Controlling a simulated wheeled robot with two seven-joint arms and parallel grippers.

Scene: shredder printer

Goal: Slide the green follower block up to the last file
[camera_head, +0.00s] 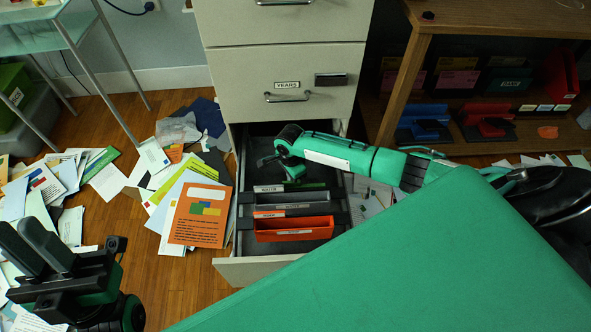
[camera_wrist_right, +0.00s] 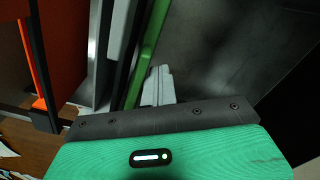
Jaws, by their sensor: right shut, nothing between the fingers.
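The green follower block (camera_wrist_right: 150,50) shows as a thin upright green plate in the right wrist view. In the head view only a dark green strip of it (camera_head: 316,186) shows behind the files. In front of it stand an orange file (camera_head: 293,234) and grey files (camera_head: 291,210). My right gripper (camera_wrist_right: 160,84) is shut and empty, down inside the drawer on the back side of the green plate. It is close to the plate; I cannot tell if they touch. My left gripper (camera_head: 25,232) is at the lower left, outside the drawer, with its fingers apart and empty.
The open drawer (camera_head: 240,271) belongs to a pale cabinet (camera_head: 285,70). Loose papers (camera_head: 203,215) cover the floor to its left. A wooden shelf (camera_head: 400,85) stands at right. A large green panel (camera_head: 420,260) covers the lower right of the head view.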

